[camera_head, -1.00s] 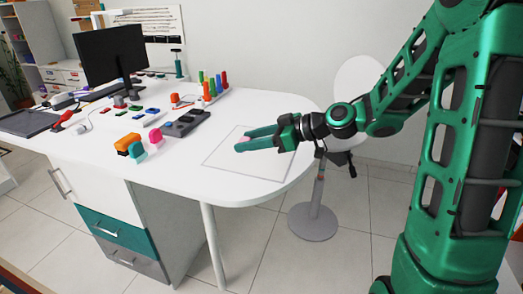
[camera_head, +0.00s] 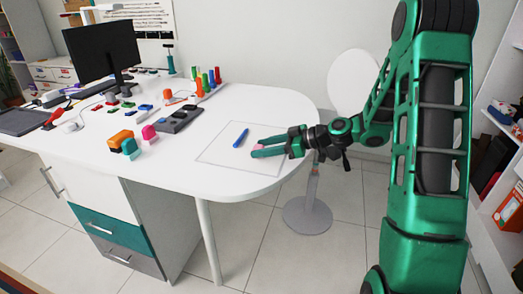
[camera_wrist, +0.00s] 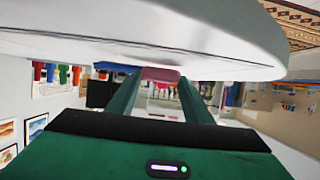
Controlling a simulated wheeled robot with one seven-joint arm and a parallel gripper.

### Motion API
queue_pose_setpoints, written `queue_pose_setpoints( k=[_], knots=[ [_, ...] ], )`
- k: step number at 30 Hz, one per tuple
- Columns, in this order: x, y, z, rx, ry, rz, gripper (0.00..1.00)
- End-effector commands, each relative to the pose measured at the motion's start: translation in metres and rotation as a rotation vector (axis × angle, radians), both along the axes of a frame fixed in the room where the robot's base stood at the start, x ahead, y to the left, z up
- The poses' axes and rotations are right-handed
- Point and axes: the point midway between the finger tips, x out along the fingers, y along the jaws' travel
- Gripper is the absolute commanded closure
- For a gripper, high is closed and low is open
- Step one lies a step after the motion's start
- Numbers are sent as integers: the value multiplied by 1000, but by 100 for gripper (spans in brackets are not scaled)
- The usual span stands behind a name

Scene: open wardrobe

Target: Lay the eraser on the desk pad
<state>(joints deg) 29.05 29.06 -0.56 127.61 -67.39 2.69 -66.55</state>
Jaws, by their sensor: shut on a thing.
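The desk pad (camera_head: 222,151) is a thin pale outlined sheet near the rounded right end of the white desk. My gripper (camera_head: 255,150) is over its right part, fingers pointing left. It is shut on a small pink eraser (camera_head: 258,147), mostly hidden by the fingers in the head view. In the wrist view the eraser (camera_wrist: 160,74) sits between the fingertips, close to the white surface. I cannot tell whether it touches the pad. A blue pen-like object (camera_head: 241,138) lies on the pad, just beyond and left of the fingertips.
A dark grey tray (camera_head: 180,119), an orange block (camera_head: 121,140), a teal item (camera_head: 130,148) and a pink item (camera_head: 149,133) stand left of the pad. Upright coloured markers (camera_head: 205,80) are at the back. A monitor (camera_head: 103,50) is farther left. The pad's front left is clear.

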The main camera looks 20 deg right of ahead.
Motion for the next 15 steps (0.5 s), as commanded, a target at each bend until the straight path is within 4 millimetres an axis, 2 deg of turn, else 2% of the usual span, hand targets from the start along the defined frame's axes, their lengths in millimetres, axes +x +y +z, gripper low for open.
queue_pose_setpoints(
  k=[12,13,15],
  knots=[
    [0,0,-8,-1,-1,0,75],
    [0,0,-7,-1,-1,0,47],
    [0,0,-7,-1,-1,1,35]
  ],
)
